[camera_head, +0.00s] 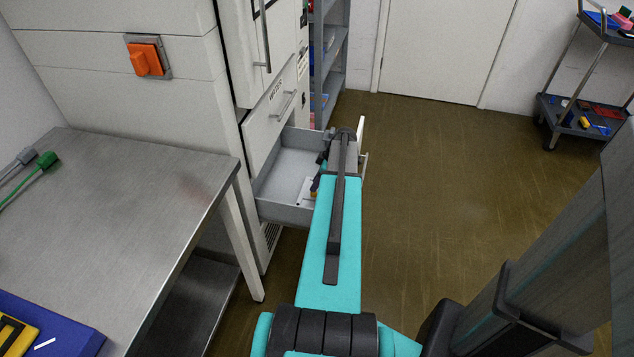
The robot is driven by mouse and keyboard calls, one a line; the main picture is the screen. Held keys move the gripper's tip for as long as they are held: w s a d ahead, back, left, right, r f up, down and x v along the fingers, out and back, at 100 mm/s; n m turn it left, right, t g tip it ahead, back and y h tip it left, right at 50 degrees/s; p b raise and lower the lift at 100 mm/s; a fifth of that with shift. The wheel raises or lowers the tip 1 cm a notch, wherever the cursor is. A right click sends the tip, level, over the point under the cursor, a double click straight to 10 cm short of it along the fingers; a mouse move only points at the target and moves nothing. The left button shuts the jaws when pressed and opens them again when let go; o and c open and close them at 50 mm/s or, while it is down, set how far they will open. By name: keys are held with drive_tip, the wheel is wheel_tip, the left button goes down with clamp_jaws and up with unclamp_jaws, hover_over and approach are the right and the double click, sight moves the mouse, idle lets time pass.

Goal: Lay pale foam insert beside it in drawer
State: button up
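A grey drawer (276,185) stands pulled out of the white cabinet, below a closed drawer. My turquoise arm reaches over its right part and hides much of that side. My gripper (318,180) is a dark shape at the arm's far end, over or inside the drawer. Its fingers are too small and covered to show whether they are open or shut. A small pale piece (304,191) shows in the drawer beside the gripper. I cannot tell whether it is the foam insert or whether it is held.
A steel table (120,200) stands at the left, its edge near the drawer. A cart (583,110) stands at the back right. The brown floor (450,200) right of the drawer is clear.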

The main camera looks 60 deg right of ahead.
drive_tip(key=shift+r+p, duration=0.55)
drive_tip(key=shift+r, duration=0.25)
drive_tip(key=v, duration=1.1)
drive_tip(key=shift+r, duration=0.3)
drive_tip(key=shift+s, duration=0.15)
